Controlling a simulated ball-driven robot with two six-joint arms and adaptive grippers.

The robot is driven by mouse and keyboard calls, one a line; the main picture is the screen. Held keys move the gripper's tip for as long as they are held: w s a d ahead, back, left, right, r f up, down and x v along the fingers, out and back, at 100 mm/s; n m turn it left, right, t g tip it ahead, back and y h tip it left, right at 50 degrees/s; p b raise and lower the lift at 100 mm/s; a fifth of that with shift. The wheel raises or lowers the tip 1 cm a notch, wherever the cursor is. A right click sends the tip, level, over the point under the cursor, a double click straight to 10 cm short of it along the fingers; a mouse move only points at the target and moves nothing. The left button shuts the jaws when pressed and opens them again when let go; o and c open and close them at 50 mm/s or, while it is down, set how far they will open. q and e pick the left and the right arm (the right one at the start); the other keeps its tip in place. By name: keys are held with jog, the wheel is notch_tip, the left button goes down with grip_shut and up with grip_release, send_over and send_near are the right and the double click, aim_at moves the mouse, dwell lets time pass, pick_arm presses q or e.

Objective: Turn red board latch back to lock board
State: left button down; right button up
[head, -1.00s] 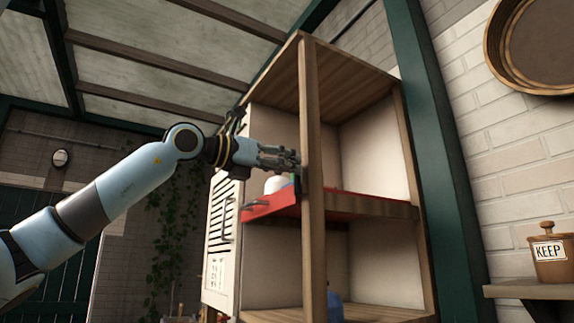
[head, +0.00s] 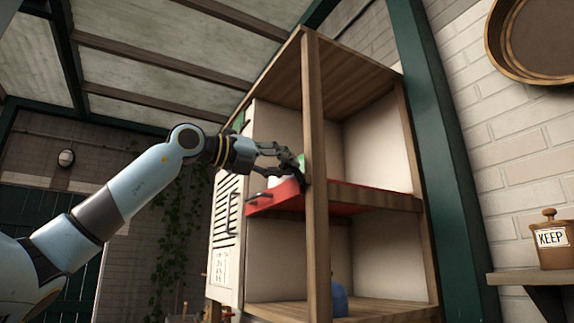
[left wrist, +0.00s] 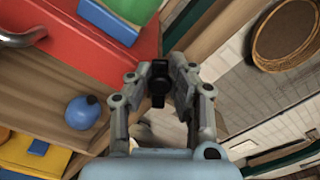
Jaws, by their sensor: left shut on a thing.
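The red board (head: 345,193) is a shelf inside the wooden cabinet, with a metal handle (head: 260,197) on its front. A small dark latch (left wrist: 158,85) shows between my left fingers in the left wrist view. In the head view it sits by the front wooden post, mostly hidden by the fingers. My left gripper (head: 292,165) is at the board's front edge beside the post, shut on the latch. The red board (left wrist: 60,50) fills the upper left of the left wrist view. My right gripper is in neither view.
The front post (head: 317,240) stands right against my left fingertips. A green and blue block (left wrist: 112,18) lies on the red board. A blue round thing (left wrist: 82,112) is on the shelf below. A slatted white panel (head: 226,215) flanks the cabinet's left side.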

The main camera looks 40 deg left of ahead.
aim_at(292, 186)
pick_arm(q)
jog(key=n, duration=0.2)
jog(key=a+f+n+b, duration=0.1)
jog(key=f+n+b, duration=0.1)
jog(key=n, duration=0.1)
jog(key=shift+w+a+n, duration=0.2)
jog(key=shift+a+n, duration=0.1)
jog(key=shift+a+f+n+b, duration=0.1)
jog(key=shift+f+n+b, duration=0.25)
jog(key=shift+n, duration=0.5)
jog(key=shift+a+f+n+b, duration=0.1)
jog(key=shift+f+n+b, duration=0.2)
jog(key=shift+n, duration=0.6)
jog(key=shift+f+n+b, duration=0.35)
jog(key=shift+n, duration=0.5)
jog(key=shift+w, duration=0.1)
jog(key=c, duration=1.2)
grip_release()
jog(key=shift+f, duration=0.1)
jog(key=shift+o, duration=0.2)
notch_tip(292, 186, up, 10)
